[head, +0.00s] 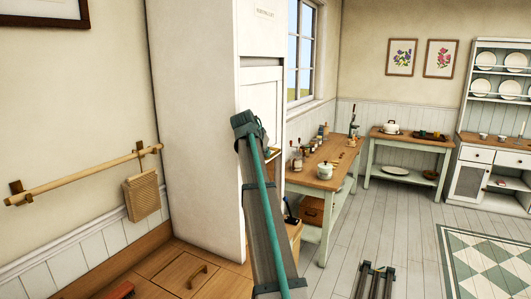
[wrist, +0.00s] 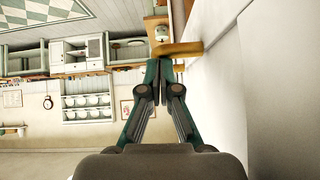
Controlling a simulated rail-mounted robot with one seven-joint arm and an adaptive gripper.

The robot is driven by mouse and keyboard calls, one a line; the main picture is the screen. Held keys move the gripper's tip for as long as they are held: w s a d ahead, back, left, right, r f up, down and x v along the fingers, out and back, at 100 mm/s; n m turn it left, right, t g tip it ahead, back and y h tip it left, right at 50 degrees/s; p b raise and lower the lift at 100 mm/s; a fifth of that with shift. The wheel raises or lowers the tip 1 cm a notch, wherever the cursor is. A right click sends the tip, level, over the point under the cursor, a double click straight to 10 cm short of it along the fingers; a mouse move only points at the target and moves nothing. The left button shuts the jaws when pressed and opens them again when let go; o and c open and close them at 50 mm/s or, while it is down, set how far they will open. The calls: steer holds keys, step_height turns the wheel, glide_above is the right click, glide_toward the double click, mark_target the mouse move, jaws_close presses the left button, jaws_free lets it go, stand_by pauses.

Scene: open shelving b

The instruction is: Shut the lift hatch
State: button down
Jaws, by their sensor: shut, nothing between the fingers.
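The white lift housing (head: 200,110) stands tall left of the window in the head view, with a small sign (head: 264,13) near its top. A white panel, apparently the lift hatch (head: 262,84), is set in its right-hand face. Below the panel an opening partly shows past my arm; its lower part is hidden. My gripper (wrist: 155,88) is shut and empty in the wrist view. It is beside a white surface (wrist: 222,90) on the right. A wooden bar or ledge (wrist: 178,49) sticks out from that surface just beyond the fingertips; contact does not show.
A wooden-topped workbench (head: 325,172) with pots and jars stands right of the housing. A wooden rail (head: 85,182) with a hanging board (head: 141,195) is on the left wall. A wooden panel with a handle (head: 196,277) lies in front. The floor (head: 390,225) is mostly clear.

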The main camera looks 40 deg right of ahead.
step_height(320, 180, down, 36)
steer(key=b, duration=1.7)
steer(key=shift+f, duration=0.25)
steer(key=shift+s+a+f, duration=0.1)
steer(key=shift+f, duration=0.15)
steer(key=shift+f, duration=0.1)
